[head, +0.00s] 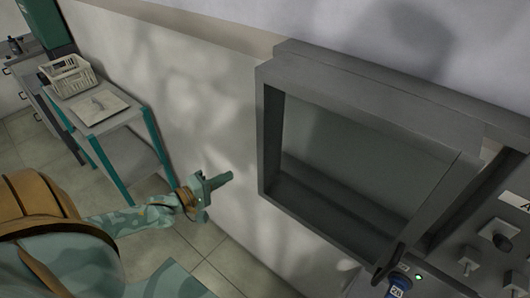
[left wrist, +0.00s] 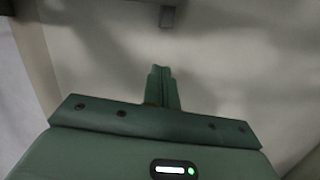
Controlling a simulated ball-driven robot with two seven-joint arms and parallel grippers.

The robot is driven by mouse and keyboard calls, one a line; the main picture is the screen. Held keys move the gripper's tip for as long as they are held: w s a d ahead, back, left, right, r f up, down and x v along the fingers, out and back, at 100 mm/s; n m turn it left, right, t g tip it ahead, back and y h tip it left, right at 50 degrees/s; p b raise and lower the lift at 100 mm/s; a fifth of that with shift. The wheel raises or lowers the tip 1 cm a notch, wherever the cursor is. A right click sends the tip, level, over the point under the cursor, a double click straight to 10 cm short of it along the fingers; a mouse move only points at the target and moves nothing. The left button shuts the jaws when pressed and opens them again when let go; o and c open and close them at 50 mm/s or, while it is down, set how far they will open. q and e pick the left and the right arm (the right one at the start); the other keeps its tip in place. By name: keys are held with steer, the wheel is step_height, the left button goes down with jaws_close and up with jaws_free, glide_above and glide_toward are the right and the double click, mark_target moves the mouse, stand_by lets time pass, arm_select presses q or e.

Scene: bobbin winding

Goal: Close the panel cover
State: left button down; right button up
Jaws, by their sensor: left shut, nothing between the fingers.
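The panel cover (head: 268,140), a grey frame around a see-through pane (head: 350,150), is on the wall-side cabinet at the right of the head view. It stands open, with a gap along its right side. A dark handle-like piece (head: 390,263) sits at its lower right corner. My left gripper (head: 226,179) is left of the cover, apart from it, with its fingers pointing right. Its fingers are shut and empty, and they also show in the left wrist view (left wrist: 161,84).
A teal-legged cart (head: 110,125) with a white basket (head: 68,74) stands at the left. Bare wall (head: 180,80) and open floor lie around my left gripper.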

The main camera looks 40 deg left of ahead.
arm_select(q)
steer(key=w+d+r+h, duration=0.1)
steer(key=w+d+r, duration=0.2)
steer(key=w+d, duration=0.5)
steer(key=shift+w+r+n+p, duration=0.3)
steer(key=shift+w, duration=0.55)
steer(key=shift+d, duration=0.1)
